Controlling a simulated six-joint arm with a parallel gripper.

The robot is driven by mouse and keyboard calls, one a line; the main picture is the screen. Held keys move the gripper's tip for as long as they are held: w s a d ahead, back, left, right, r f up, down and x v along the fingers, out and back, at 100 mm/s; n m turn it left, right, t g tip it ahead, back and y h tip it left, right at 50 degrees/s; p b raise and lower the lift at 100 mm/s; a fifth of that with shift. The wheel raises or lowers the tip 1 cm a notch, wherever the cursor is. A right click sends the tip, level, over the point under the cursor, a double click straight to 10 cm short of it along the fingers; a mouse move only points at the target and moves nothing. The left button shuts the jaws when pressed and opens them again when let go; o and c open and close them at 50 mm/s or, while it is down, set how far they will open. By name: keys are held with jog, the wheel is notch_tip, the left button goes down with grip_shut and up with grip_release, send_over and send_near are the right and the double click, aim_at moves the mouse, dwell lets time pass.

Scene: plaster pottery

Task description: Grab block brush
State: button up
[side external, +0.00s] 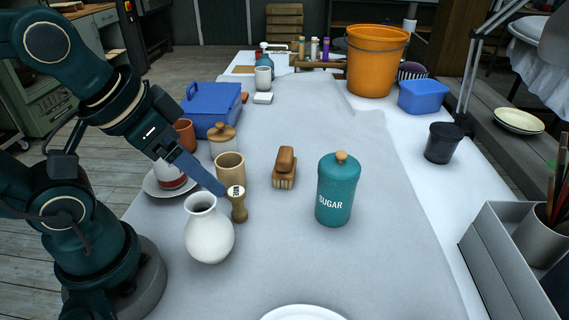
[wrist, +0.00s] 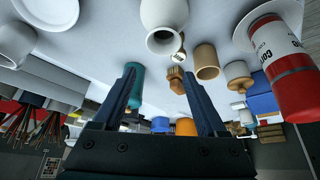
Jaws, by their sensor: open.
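The block brush (side external: 285,168) has a brown wooden body and handle with pale bristles facing down. It stands upright on the grey cloth in the middle of the table, left of the teal sugar jar (side external: 338,190). In the wrist view, the brush (wrist: 176,80) appears beyond the fingers, near the right fingertip. My gripper (side external: 221,189) is open and empty, left of the brush and apart from it. In the side view its tip overlaps a small wooden stamp (side external: 239,207); I cannot tell if they touch. Both fingers show in the wrist view (wrist: 156,69).
A white vase (side external: 208,232) and a tan cup (side external: 230,168) stand close around my gripper. A lidded jar (side external: 222,142), a blue box (side external: 210,108) and a red-and-white can (side external: 170,175) are to the left. The cloth behind the brush is clear.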

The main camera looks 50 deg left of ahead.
jog(key=shift+a, duration=0.15)
jog(key=w+a+m+g+y, duration=0.1)
jog(key=w+a+m+y, duration=0.1)
jog(key=a+m+y, duration=0.55)
jog(key=m+t+y, duration=0.2)
jog(key=m+t, duration=0.3)
jog(key=m, duration=1.3)
send_over(286, 150)
jog(key=s+a, duration=0.1)
jog(key=s, duration=0.1)
notch_tip(286, 150, down, 6)
jog(key=shift+r, duration=0.1)
jog(key=f, duration=0.1)
jog(key=d+f+m, duration=0.1)
jog(key=f, duration=0.1)
jog(key=d+f+m, duration=0.1)
jog(key=f, duration=0.1)
jog(key=shift+d+m+t+h, duration=0.25)
jog(key=shift+t+h, duration=0.1)
jog(key=shift+t, duration=0.05)
jog(key=shift+x, duration=2.45)
